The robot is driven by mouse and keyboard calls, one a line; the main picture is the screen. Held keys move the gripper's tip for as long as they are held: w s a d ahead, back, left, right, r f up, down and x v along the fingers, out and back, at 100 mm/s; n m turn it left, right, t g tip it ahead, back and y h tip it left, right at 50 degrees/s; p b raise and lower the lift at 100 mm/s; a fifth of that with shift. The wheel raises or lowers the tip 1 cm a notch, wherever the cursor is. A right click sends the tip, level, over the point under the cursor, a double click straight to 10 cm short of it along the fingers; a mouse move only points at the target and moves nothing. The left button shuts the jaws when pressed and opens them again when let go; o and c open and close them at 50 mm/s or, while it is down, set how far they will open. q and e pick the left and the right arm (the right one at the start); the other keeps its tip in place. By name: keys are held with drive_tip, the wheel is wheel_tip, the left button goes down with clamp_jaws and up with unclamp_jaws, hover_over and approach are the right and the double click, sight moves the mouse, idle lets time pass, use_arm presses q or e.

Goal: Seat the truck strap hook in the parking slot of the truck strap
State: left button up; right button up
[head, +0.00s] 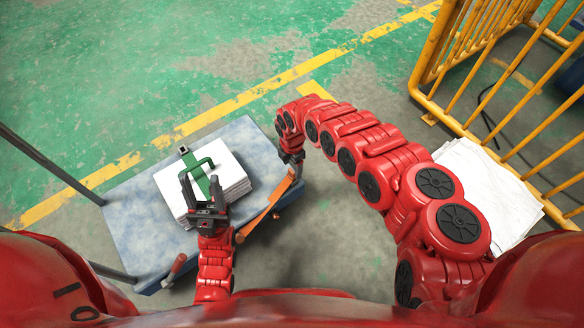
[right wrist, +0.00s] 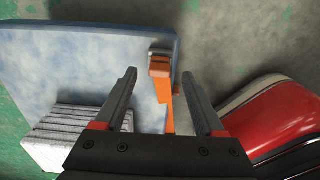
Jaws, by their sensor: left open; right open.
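An orange truck strap (head: 262,212) runs along the right edge of the blue cart. In the right wrist view the orange strap (right wrist: 161,84) has a darker brownish end piece (right wrist: 159,55) at the cart's edge, perhaps the hook; I cannot tell for sure. My right gripper (head: 292,168) is open above that edge. In the right wrist view its fingers (right wrist: 161,84) show on either side of the strap, with gaps. I cannot make out the parking slot.
The blue cart (head: 130,215) carries a stack of white sheets (head: 232,172) with a green strap and handle (head: 200,172) on top. Dark posts stand at its left. A yellow railing (head: 440,110) and white sheets (head: 490,190) are at the right. The green floor behind is clear.

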sight(292, 171)
wheel_tip(292, 171, up, 14)
drive_tip(key=p, duration=0.5)
drive_tip(key=shift+r, duration=0.15)
